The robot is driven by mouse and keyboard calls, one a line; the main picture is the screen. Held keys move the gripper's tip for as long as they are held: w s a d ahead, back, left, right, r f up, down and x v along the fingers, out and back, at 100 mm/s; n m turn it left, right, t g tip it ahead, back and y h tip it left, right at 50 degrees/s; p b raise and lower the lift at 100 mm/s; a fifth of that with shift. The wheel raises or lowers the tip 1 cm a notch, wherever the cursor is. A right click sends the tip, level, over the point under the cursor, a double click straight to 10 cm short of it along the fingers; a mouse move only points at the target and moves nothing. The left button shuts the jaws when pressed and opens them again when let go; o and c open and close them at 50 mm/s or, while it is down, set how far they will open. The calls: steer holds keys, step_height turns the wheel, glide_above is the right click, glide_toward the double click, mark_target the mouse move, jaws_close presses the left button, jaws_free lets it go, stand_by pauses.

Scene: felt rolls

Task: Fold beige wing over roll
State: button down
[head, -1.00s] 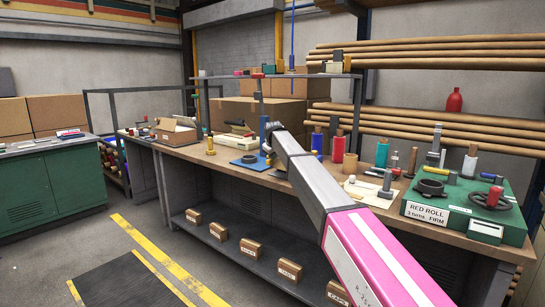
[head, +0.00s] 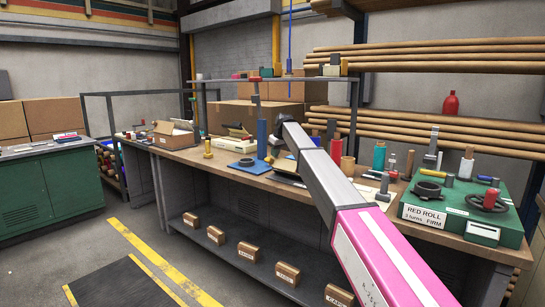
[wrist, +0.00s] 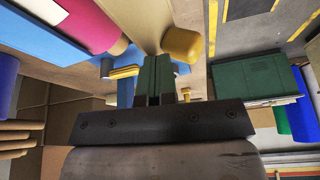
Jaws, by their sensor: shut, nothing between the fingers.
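My gripper (wrist: 154,76) is shut and empty, its two dark green fingers together in the wrist view. A beige surface (wrist: 146,22) lies just beyond the fingertips; I cannot tell whether it is the wing or whether they touch. A pink roll (wrist: 92,22) lies at upper left, and a rounded yellow end (wrist: 183,43) is right of the fingertips. In the head view, my arm reaches over the bench beside an upright blue piece (head: 262,138) and a blue mat (head: 250,166). The fingers cannot be made out there.
The workbench (head: 200,157) holds a yellow post (head: 207,149), an open cardboard box (head: 174,134) and several coloured rolls. A green case (head: 470,225) marked RED ROLL is at right. A shelf on posts (head: 290,79) stands above the bench's back.

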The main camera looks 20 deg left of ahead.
steer(key=w, duration=0.1)
steer(key=w+d+g, duration=0.1)
steer(key=w, duration=0.1)
steer(key=w+d+g+y, duration=0.1)
steer(key=w, duration=0.1)
steer(key=shift+w+m, duration=0.15)
steer(key=shift+m, duration=0.15)
steer(key=shift+w+d+f, duration=0.2)
steer(key=shift+w, duration=0.25)
steer(key=shift+w+d+f, duration=0.2)
steer(key=shift+w, duration=0.2)
steer(key=shift+r, duration=0.1)
steer(key=shift+r, duration=0.8)
